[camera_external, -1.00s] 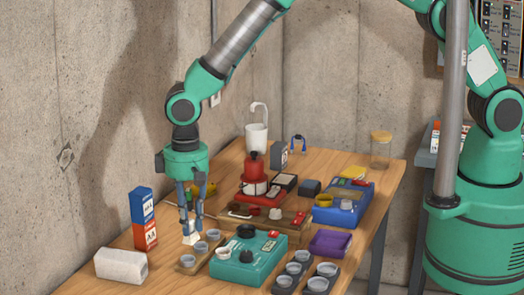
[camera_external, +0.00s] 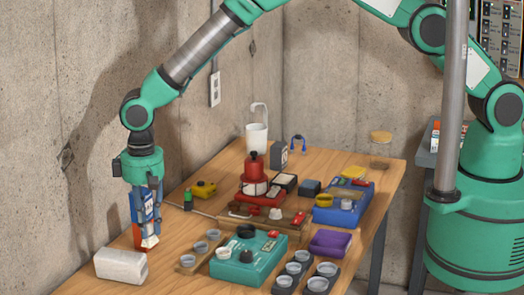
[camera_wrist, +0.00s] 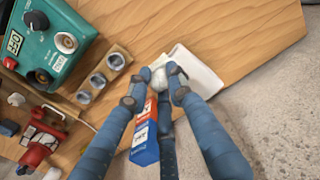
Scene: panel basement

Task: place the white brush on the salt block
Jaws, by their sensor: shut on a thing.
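The white brush (camera_external: 150,241) is in my gripper (camera_external: 149,230), its white end showing below the fingers in the external view. In the wrist view my gripper (camera_wrist: 158,88) has its blue fingers closed around the brush (camera_wrist: 158,77), which is mostly hidden by them. The salt block (camera_external: 121,265) is a whitish block lying on the table, just left of and nearer the camera than the brush. In the wrist view the salt block (camera_wrist: 203,82) lies just right of the fingertips. The brush looks held above the table, apart from the block's top; the exact height is unclear.
A wooden strip with small grey cups (camera_external: 187,261) and a teal box (camera_external: 243,266) lie to the right. Bare wood surrounds the salt block toward the table's near edge.

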